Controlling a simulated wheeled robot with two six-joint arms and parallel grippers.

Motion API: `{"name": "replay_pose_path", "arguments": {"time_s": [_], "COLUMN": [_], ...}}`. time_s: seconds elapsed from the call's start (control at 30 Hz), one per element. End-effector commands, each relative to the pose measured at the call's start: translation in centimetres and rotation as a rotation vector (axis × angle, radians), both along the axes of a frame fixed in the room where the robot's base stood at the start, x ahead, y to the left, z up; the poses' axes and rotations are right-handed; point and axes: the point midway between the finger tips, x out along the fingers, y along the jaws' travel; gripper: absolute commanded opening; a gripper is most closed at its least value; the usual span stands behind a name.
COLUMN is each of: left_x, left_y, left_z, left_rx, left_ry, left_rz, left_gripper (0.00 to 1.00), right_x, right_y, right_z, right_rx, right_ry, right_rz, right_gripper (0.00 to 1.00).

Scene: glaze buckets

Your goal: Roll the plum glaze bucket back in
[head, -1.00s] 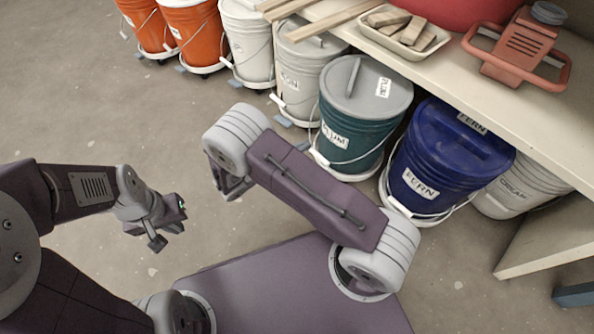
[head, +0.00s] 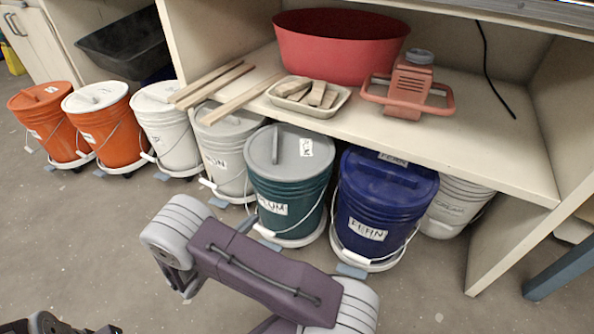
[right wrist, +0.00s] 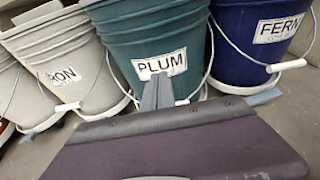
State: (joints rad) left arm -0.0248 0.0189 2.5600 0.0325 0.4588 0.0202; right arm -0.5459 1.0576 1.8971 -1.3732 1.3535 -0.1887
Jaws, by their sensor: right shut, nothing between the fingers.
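The plum glaze bucket (head: 320,196) is teal with a grey lid and a white PLUM label. It stands upright on a white wheeled base in the row before the shelf, between a grey-white bucket and the blue fern bucket. It also fills the middle of the right wrist view (right wrist: 122,42). My right gripper (head: 188,290) is low in front of the row, partly hidden by its own arm. In the right wrist view its shut, empty fingers (right wrist: 158,92) point at the PLUM label; contact is unclear. My left gripper (head: 108,330) barely shows at the bottom-left edge.
The fern bucket (head: 350,205) stands close on the right, the grey-white bucket (head: 226,160) close on the left. A cream bucket (head: 452,205) is under the shelf (head: 470,150). Orange buckets (head: 112,132) stand at the far left. Open floor lies in front of the row.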

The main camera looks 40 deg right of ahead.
Motion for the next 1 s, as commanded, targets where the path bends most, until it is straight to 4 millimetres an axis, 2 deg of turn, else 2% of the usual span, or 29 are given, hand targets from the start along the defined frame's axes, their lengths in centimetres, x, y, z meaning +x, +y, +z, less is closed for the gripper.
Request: {"name": "replay_pose_path", "arguments": {"time_s": [0.77,1.0], "left_x": [0.0,0.0], "left_y": [0.0,0.0], "left_z": [-3.5,-2.9], "left_rx": [0.0,0.0], "left_ry": [0.0,0.0], "left_rz": [0.0,0.0], "left_gripper": [0.0,0.0], "right_x": [2.6,3.4], "right_y": [-6.3,-8.4], "right_z": [-2.0,-1.6], "right_rx": [0.001,-0.001], "right_ry": [0.001,-0.001], "right_rz": [-0.002,-0.002], "right_gripper": [0.0,0.0]}}
